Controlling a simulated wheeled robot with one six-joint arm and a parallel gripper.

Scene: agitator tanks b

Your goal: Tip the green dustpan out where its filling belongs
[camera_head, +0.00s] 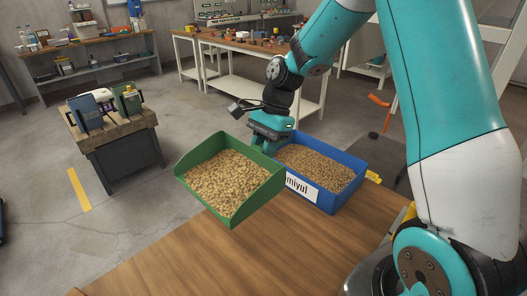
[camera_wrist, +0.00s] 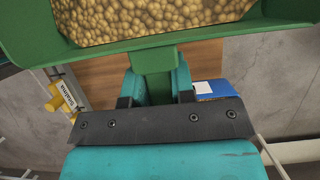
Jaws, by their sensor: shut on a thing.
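The green dustpan (camera_head: 197,163) is full of tan pellets and is held up roughly level, left of a blue bin. My gripper (camera_head: 268,137) is shut on the dustpan's handle. In the wrist view the dustpan (camera_wrist: 200,38) is at the top, and my gripper (camera_wrist: 158,90) holds its green handle. The blue bin (camera_head: 324,204) is labelled "miyul" and holds similar tan pellets. It stands on the wooden table behind and right of the dustpan. In the wrist view a blue piece with a white label (camera_wrist: 215,88) shows at the right, partly hidden.
The wooden table (camera_head: 190,260) has bare room in front. A yellow item (camera_head: 373,177) sits right of the bin. In the wrist view a yellow, labelled item (camera_wrist: 60,98) is at the left. A small bench with containers (camera_head: 125,135) and workbenches (camera_head: 235,42) stand behind.

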